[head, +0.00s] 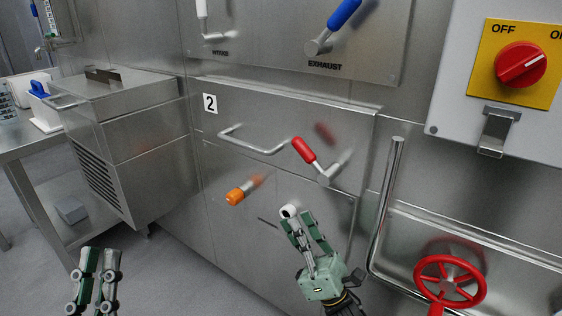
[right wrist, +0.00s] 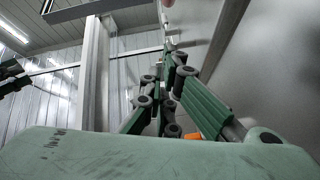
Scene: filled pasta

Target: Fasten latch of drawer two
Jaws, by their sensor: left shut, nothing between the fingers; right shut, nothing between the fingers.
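Drawer two (head: 222,170) is a steel front marked by a "2" label (head: 209,103), and it looks closed. Its bar handle (head: 262,149) crosses the upper part. The latch (head: 304,150) has a red grip pointing up and left from a steel pivot (head: 324,177), right of the bar handle. My right gripper (head: 300,214) is shut and empty, below the latch and apart from it in the picture. Its green fingers also show in the right wrist view (right wrist: 165,95). My left gripper (head: 100,252) is shut and empty at the lower left, away from the drawer.
An orange-ended knob (head: 238,194) sticks out left of my right gripper. A vertical steel rail (head: 385,205) and a red handwheel (head: 450,279) stand to the right. Intake and exhaust (head: 340,18) levers are above. A steel cabinet (head: 140,135) stands left; open floor lies before it.

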